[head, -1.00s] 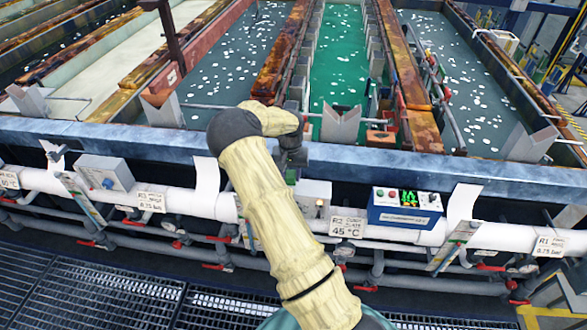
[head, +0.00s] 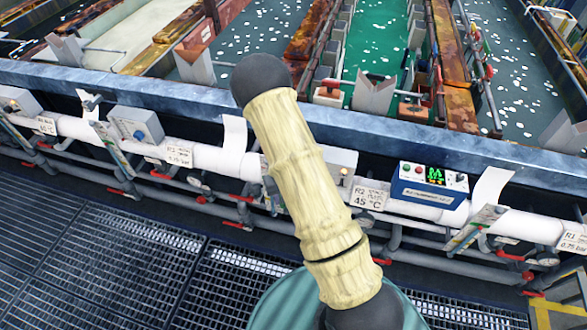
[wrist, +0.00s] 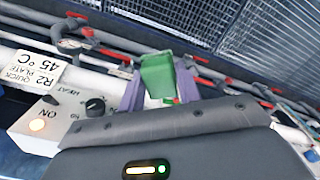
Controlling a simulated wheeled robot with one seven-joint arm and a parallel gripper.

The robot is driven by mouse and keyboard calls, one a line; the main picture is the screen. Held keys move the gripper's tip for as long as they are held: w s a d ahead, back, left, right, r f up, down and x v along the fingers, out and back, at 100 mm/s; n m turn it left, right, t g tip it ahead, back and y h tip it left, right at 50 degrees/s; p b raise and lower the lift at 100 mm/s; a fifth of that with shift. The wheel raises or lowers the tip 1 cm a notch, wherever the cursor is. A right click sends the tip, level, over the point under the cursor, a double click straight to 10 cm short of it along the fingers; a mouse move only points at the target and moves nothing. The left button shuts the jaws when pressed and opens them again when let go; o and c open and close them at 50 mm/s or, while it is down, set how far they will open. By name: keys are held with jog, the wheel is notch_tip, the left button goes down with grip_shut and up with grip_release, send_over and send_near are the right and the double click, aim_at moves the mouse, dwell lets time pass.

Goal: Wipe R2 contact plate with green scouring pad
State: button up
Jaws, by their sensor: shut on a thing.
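The green scouring pad (wrist: 158,75) is held between the purple fingers of my gripper (wrist: 159,90) in the wrist view. My gripper is shut on it, over the pipes in front of the R2 sign (wrist: 32,72). In the head view my arm hides the gripper and pad. The R2 sign (head: 370,197) hangs below the green tank (head: 378,45) there. A grey V-shaped plate (head: 373,96) stands at that tank's near end, with an orange-brown block (head: 412,112) beside it. I cannot tell which is the R2 contact plate. Neither shows in the wrist view.
A heat control box (wrist: 50,118) with a lit ON lamp is close to my gripper. A blue instrument (head: 428,186) sits on the white pipe. The blue tank rim (head: 480,150) runs across the front. Dark grating (head: 120,240) covers open floor at the left.

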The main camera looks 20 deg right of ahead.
jog(key=shift+s+a+f, duration=0.2)
jog(key=shift+s+a, duration=0.05)
jog(key=shift+a, duration=0.1)
jog(key=shift+w+f+b, duration=0.15)
jog(key=shift+f+b, duration=0.75)
jog(key=shift+d+f+b, duration=0.2)
jog(key=shift+f+b, duration=0.1)
jog(key=shift+f, duration=0.05)
jog(key=shift+r, duration=0.1)
